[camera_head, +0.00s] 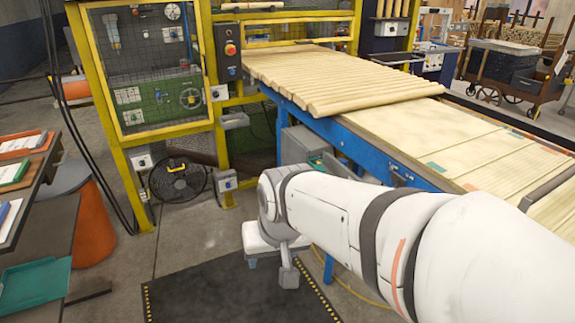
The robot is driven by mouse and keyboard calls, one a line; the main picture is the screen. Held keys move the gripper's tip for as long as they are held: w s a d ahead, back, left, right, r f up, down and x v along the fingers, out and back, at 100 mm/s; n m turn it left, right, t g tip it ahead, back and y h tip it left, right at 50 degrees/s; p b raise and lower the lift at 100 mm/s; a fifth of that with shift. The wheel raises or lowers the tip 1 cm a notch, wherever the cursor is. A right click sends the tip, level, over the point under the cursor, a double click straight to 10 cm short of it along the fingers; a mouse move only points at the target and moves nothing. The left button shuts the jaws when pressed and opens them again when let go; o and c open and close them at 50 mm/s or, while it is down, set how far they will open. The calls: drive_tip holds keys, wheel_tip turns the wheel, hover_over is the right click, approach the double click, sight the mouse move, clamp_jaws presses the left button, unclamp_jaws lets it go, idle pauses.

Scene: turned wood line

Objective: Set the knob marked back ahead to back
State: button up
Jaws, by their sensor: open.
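No label reading back ahead can be read at this size. A small grey box with a dark round knob (226,181) sits low on the yellow post, left of my arm; it may be the marked knob, but I cannot tell its setting. Similar control boxes are on the frame at lower left (144,160) and beside the mesh panel (219,92). My gripper (283,272) is partly hidden behind my white arm, low above the floor. It is open, apart from these boxes, and I see nothing held in it.
A panel with a red button (229,49) stands above. The blue conveyor (345,138) carries boards to the right.

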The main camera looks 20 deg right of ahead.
drive_tip(key=w+f+m+t+b, duration=0.25)
drive_tip(key=w+m+b, duration=0.2)
drive_tip(key=w, duration=0.85)
drive_tip(key=w+d+f+m+t+h+b, duration=0.1)
drive_tip(key=w+d+m+t+h+b, duration=0.15)
drive_tip(key=w+d+m, duration=0.35)
drive_tip(key=w+d+f+m+t+h+b, duration=0.1)
drive_tip(key=w+d+m+t+b, duration=0.2)
drive_tip(key=w, duration=0.5)
drive_tip(key=w+d+f+m+t+h+b, duration=0.1)
drive_tip(key=w+d+m+b, duration=0.15)
drive_tip(key=w+m, duration=0.4)
drive_tip(key=w+d+f+m+g+h+b, duration=0.1)
drive_tip(key=w+d+f+m+h+b, duration=0.25)
drive_tip(key=d+m, duration=0.3)
drive_tip(key=w+d+f+m+g+h+b, duration=0.1)
drive_tip(key=w+d+f+m+h+b, duration=0.1)
drive_tip(key=d+f+m+h, duration=0.5)
drive_tip(key=s+d+f+m+g+h+b, duration=0.4)
drive_tip(key=s+d+f+m+g, duration=0.1)
drive_tip(key=d+f+m+g, duration=0.5)
drive_tip(key=d+r+m+t, duration=0.1)
drive_tip(key=d, duration=0.6)
drive_tip(key=shift+w+r+b, duration=0.2)
drive_tip(key=shift+w+b, duration=0.05)
drive_tip(key=shift+b, duration=0.15)
drive_tip(key=shift+d, duration=0.1)
